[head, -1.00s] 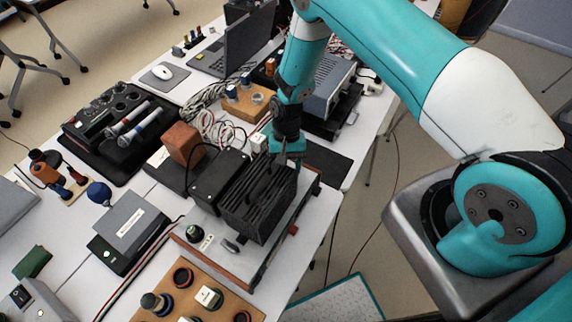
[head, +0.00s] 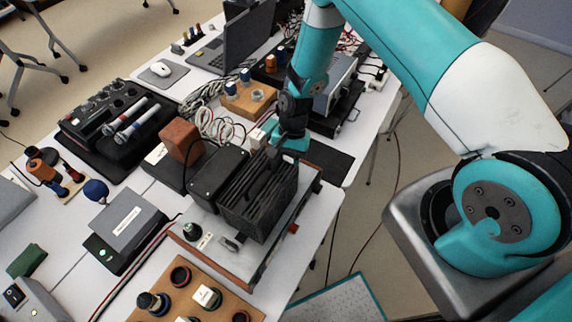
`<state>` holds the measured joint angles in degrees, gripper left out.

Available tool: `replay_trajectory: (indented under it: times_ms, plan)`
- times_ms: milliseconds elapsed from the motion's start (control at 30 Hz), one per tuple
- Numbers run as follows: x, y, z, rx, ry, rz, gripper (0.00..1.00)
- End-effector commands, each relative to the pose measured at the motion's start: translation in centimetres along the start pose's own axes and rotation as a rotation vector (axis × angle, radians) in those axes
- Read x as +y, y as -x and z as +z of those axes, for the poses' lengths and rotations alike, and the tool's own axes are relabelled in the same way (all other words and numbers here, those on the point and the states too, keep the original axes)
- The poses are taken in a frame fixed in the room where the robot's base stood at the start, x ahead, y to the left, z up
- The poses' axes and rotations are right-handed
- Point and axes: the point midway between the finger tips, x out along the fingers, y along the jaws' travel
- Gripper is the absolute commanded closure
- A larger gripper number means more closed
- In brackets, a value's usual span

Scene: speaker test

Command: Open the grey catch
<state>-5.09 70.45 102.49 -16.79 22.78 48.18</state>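A small grey catch (head: 231,243) sits on the light board at the near end of a black ribbed block (head: 258,200), by a white label. It is small, and I cannot tell for sure whether it is open or shut. My gripper (head: 287,143) points down at the far end of the block, well apart from this catch. The arm's end and the block's dark top hide its fingertips, so I cannot see whether they are open or touching anything.
A black box (head: 217,177) stands left of the block, with an orange-brown box (head: 181,139) behind it. A wooden board with dark rings (head: 180,275) lies in front. Cables (head: 222,125) lie loose behind. A red-brown rail (head: 207,259) edges the light board.

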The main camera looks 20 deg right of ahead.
Motion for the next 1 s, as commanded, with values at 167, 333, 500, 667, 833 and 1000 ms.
replay_trajectory:
  times_ms: [167, 333, 500, 667, 833, 1000]
  plan:
    - [0.13, 0.02, -0.03, -0.001, -0.099, -0.039, 0.88]
    - [0.19, 0.09, -0.06, 0.0, -0.165, -0.066, 0.88]
    - [0.22, 0.12, -0.06, 0.001, -0.199, -0.079, 0.88]
    - [0.23, 0.15, -0.07, 0.002, -0.207, -0.082, 0.88]
    - [0.25, 0.16, -0.08, 0.002, -0.207, -0.081, 0.88]
    - [0.25, 0.15, -0.08, 0.002, -0.207, -0.081, 0.53]
